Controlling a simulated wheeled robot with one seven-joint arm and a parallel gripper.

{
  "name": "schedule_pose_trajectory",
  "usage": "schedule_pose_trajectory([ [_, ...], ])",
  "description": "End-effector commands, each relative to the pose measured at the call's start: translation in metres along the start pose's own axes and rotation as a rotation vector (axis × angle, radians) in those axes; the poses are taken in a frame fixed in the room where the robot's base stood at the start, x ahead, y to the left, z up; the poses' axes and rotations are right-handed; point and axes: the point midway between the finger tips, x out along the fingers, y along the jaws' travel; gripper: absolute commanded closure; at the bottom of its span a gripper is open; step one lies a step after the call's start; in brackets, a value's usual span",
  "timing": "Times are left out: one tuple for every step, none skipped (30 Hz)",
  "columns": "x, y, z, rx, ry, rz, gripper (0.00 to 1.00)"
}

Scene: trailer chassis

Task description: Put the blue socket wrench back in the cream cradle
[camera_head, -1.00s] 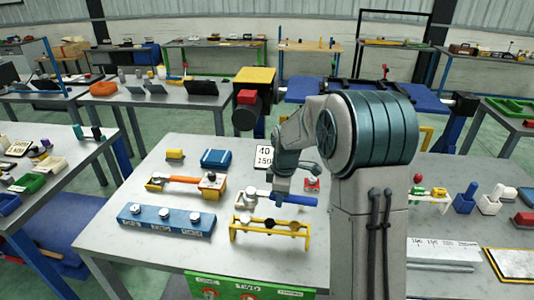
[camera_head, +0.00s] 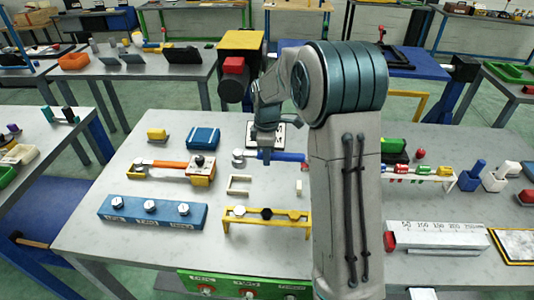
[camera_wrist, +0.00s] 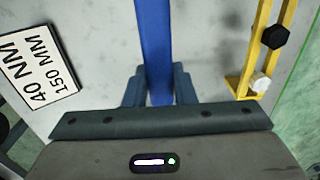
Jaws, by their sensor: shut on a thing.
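My gripper (camera_head: 266,150) is shut on the blue handle of the socket wrench (camera_head: 287,156), which it holds above the table. The wrench's silver head (camera_head: 239,156) points left. The wrist view shows the blue handle (camera_wrist: 154,45) between the two fingers (camera_wrist: 157,88); the head is out of that view. My arm hides the area right of the block.
A yellow rack (camera_head: 265,222) with several knobs stands just in front of the cradle. An orange-handled wrench (camera_head: 168,165) and a blue base with dials (camera_head: 152,211) lie to the left. A "40 NM 150 MM" sign (camera_wrist: 38,72) lies behind the gripper.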

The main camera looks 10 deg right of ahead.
Motion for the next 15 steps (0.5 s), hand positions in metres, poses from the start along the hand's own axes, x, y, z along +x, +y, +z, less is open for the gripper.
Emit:
schedule_pose_trajectory([
  [0.001, 0.000, -0.001, -0.001, 0.001, 0.001, 1.00],
  [0.003, 0.000, -0.001, -0.001, 0.001, 0.001, 1.00],
  [0.005, 0.000, -0.001, -0.001, 0.001, 0.001, 1.00],
  [0.007, 0.000, -0.001, -0.001, 0.001, 0.001, 1.00],
  [0.009, 0.000, -0.001, -0.001, 0.001, 0.001, 1.00],
  [0.013, 0.000, -0.001, -0.001, 0.001, 0.001, 1.00],
  [0.015, 0.000, -0.001, -0.001, 0.001, 0.001, 1.00],
  [0.018, 0.000, -0.001, -0.001, 0.001, 0.001, 1.00],
  [0.022, 0.000, -0.001, -0.001, 0.001, 0.000, 1.00],
  [0.025, 0.000, -0.001, -0.001, 0.001, 0.000, 1.00],
  [0.028, 0.000, -0.001, -0.001, 0.001, 0.000, 1.00],
  [0.032, 0.000, -0.001, -0.001, 0.001, 0.000, 1.00],
  [0.035, 0.000, -0.001, -0.001, 0.001, 0.001, 1.00],
  [0.038, 0.000, -0.001, -0.001, 0.001, 0.001, 1.00],
  [0.042, 0.000, -0.001, -0.001, 0.001, 0.001, 1.00],
])
